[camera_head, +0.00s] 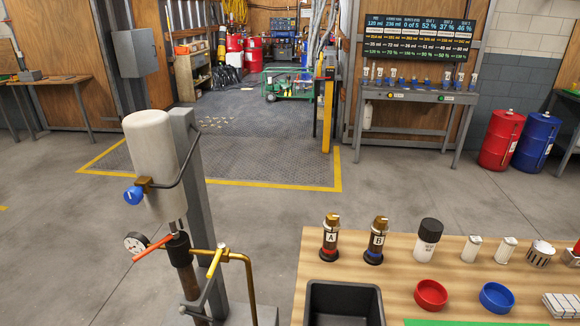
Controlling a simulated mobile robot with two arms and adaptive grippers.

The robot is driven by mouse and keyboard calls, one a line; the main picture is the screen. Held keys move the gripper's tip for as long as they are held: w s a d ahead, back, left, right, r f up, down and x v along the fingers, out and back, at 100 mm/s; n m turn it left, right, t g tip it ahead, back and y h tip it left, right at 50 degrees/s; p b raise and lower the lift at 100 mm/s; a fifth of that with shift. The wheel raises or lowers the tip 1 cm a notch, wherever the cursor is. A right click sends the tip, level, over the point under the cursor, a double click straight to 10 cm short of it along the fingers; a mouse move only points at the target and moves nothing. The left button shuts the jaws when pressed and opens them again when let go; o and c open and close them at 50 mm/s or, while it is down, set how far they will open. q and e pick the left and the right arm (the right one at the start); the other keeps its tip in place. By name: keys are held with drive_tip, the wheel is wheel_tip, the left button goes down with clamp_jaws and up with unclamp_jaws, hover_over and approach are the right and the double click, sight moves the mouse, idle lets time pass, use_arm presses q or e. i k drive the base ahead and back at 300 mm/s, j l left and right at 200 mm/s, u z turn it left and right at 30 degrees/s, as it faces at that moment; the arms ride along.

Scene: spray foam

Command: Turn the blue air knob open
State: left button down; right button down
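The blue air knob (133,195) sits at the left of the picture, on a brass fitting (158,184) low on the side of a white upright cylinder (155,150). The cylinder stands against a grey post (188,150). The knob's turned position cannot be told from this view. Below it are a round white gauge (136,243) and a red lever (153,247), slanting down to the left. Neither of my grippers shows in this view, and nothing is seen touching the knob.
A brass pipe (240,257) bends beside the post. A wooden table (395,270) at right holds bottles A (330,237) and B (376,240), a red dish (431,295), a blue dish (497,298) and a black bin (343,303). Open floor (270,215) lies behind.

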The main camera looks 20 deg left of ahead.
sight(133, 196)
drive_tip(key=u, duration=1.3)
